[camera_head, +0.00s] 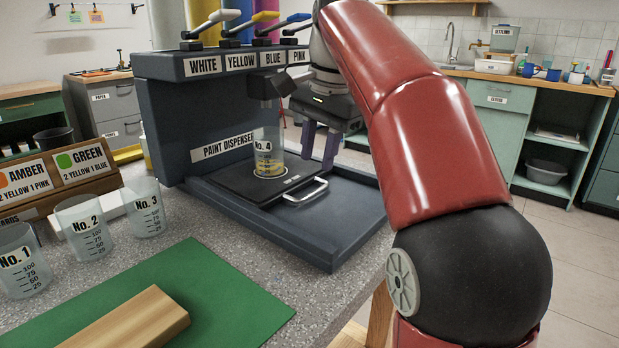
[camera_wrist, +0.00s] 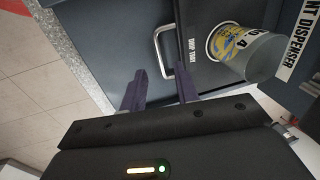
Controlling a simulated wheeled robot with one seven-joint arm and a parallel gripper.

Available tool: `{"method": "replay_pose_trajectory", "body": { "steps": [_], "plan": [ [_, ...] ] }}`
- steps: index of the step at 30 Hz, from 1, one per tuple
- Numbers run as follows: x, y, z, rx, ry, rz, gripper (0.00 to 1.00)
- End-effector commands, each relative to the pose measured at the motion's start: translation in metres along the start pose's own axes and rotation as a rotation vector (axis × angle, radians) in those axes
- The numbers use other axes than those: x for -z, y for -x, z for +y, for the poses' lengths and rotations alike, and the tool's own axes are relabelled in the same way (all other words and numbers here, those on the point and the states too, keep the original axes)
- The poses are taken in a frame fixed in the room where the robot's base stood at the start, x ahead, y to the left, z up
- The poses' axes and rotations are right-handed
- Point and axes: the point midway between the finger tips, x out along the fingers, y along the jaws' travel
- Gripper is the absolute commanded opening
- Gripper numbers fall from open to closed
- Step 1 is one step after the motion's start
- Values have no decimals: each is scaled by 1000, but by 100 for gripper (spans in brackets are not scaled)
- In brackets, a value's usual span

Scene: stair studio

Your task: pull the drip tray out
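The drip tray (camera_head: 238,183) is a flat black plate with a pale bar handle (camera_head: 306,192) at its front edge. It lies in the base of the dark paint dispenser (camera_head: 165,120), with a clear cup marked No. 4 (camera_head: 267,158) upright on it. My gripper (camera_head: 319,158) is open, its two purple fingers pointing down, above and near the handle. In the wrist view, the fingers (camera_wrist: 160,84) are apart with nothing held between them. The handle (camera_wrist: 157,48) and the tray with its label (camera_wrist: 194,62) show just beyond the tips. I cannot tell any contact.
Clear cups No. 1 (camera_head: 22,262), No. 2 (camera_head: 84,228) and No. 3 (camera_head: 146,208) stand left on the grey counter. A green mat (camera_head: 215,290) with a wooden block (camera_head: 135,322) lies in front. The dispenser base (camera_head: 345,215) is bare before the handle.

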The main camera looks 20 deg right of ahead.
Motion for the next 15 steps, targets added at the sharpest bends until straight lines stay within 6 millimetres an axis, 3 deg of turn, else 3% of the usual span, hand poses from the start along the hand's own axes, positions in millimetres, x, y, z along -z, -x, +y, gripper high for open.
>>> {"method": "replay_pose_trajectory", "body": {
  "steps": [6,15],
  "plan": [
    [-1,-40,2,-3,1,-2,31],
    [0,-64,1,-1,1,0,31]
  ]
}}
